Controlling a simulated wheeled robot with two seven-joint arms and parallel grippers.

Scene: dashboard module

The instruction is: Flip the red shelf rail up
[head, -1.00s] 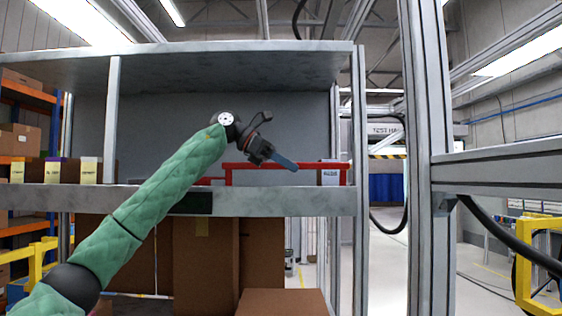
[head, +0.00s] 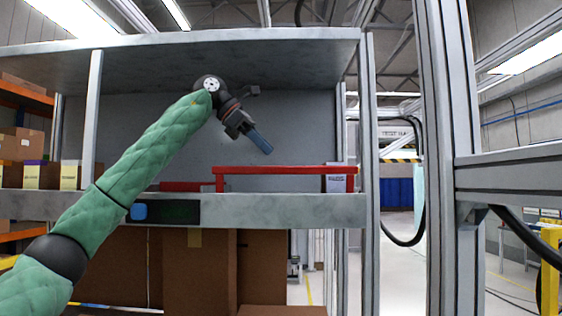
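The red shelf rail (head: 285,170) runs level along the front edge of the right part of the grey shelf (head: 290,211). Its bar stands above the shelf edge, with a short red post at its left end. My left gripper (head: 261,143) is in the air above and behind the rail's left half in the picture, apart from it, with its blue fingers pointing down and to the right. The fingers look close together, but I cannot tell whether they are shut. My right gripper is not in view.
A second red piece (head: 187,186) lies low on the shelf to the left. A dark panel with a blue button (head: 139,211) is on the shelf front. A labelled bin (head: 338,181) stands behind the rail's right end. A grey upright (head: 92,120) divides the shelf.

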